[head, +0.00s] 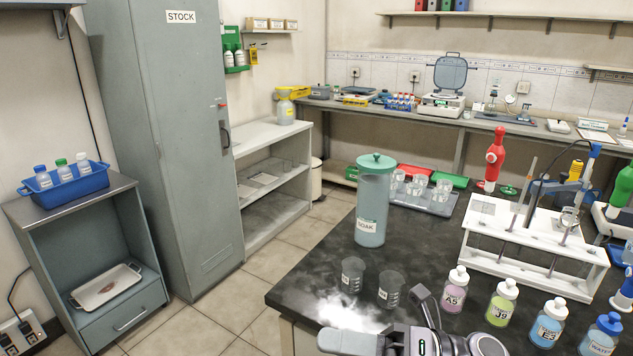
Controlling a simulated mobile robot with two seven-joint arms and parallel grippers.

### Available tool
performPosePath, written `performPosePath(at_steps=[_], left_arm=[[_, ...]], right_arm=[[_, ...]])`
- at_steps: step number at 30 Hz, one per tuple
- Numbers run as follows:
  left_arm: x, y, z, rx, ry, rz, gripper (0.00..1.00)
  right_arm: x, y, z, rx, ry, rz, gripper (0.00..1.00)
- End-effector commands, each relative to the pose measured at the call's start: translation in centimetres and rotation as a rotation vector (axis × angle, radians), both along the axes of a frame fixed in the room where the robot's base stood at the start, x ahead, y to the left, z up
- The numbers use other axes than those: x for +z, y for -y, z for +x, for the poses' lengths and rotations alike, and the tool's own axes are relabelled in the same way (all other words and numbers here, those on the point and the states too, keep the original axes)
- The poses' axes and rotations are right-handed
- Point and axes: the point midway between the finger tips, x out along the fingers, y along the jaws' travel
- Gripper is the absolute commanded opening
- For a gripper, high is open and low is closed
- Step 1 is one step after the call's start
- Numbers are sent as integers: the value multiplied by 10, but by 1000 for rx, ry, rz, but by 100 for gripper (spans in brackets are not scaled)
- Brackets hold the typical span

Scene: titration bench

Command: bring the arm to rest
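My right arm comes in at the bottom edge of the head view, low over the front of the dark bench (316,285). Its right gripper (427,308) shows only in part, as a dark grey piece angled upward beside the pink-filled bottle labelled A5 (454,292). I cannot make out both fingertips or whether they are apart, and I see no object held. My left gripper is not in view.
Two small grey beakers (391,289) stand just behind the arm. A tall SOAK jar (372,205) stands farther back. Several capped bottles, such as the green one (502,303), line the right front. A white rack (533,239) stands behind them.

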Motion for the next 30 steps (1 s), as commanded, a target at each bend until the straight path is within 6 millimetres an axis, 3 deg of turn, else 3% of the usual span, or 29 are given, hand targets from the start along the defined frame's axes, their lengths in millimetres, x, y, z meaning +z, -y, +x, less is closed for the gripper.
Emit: performPosePath(at_steps=[4, 7, 13, 17, 21, 25, 30], left_arm=[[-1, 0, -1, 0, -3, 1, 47], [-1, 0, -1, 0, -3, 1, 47], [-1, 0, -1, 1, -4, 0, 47], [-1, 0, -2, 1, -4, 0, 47], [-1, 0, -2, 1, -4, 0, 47], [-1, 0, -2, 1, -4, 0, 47], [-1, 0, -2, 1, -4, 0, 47]], right_arm=[[-10, 15, 15, -197, -346, 250, 0], [-29, 36, 25, -334, -585, 401, 0], [-103, 89, 25, -621, -1087, 668, 0], [-167, 124, 0, -817, -1420, 823, 0], [-230, 152, -46, -1006, -1734, 959, 0], [-268, 166, -86, -1131, -1933, 1042, 0], [-287, 173, -111, -1203, -2044, 1086, 0]])
